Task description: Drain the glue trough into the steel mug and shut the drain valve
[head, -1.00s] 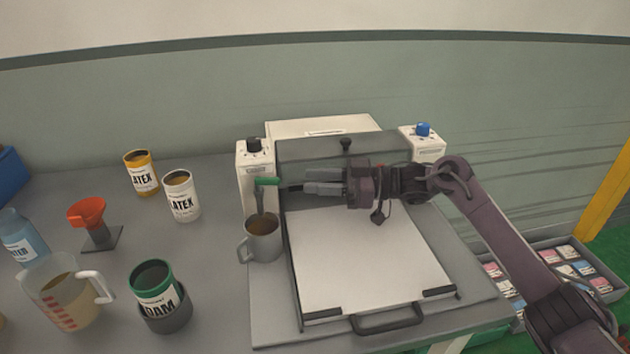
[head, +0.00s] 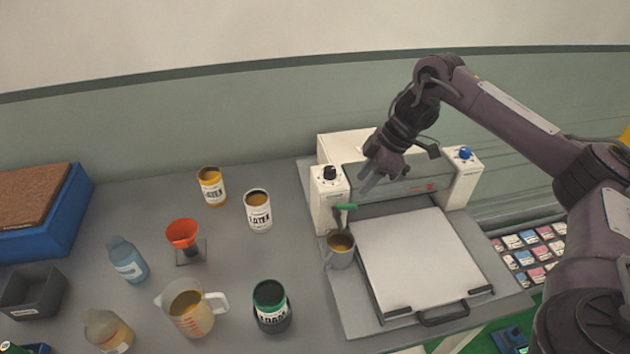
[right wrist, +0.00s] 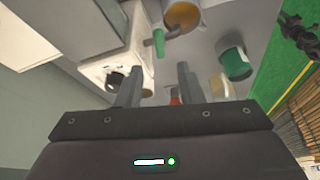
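The steel mug (head: 340,258) stands upright at the left side of the white machine, with brown liquid in it. The drain valve's green handle (head: 346,206) sticks out above the mug; it also shows in the right wrist view (right wrist: 158,42). The grey glue trough (head: 405,188) spans the machine between two white posts; its contents are hidden from this angle. My right gripper (head: 372,186) is raised above the trough's left end, apart from the handle. Its fingers (right wrist: 158,85) are spread with nothing between them. My left gripper is not in view.
The left post has a black knob (head: 330,173), the right post a blue knob (head: 465,153). Cans, a red funnel (head: 183,234), a measuring jug (head: 190,312) and a blue bottle (head: 127,259) stand to the left.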

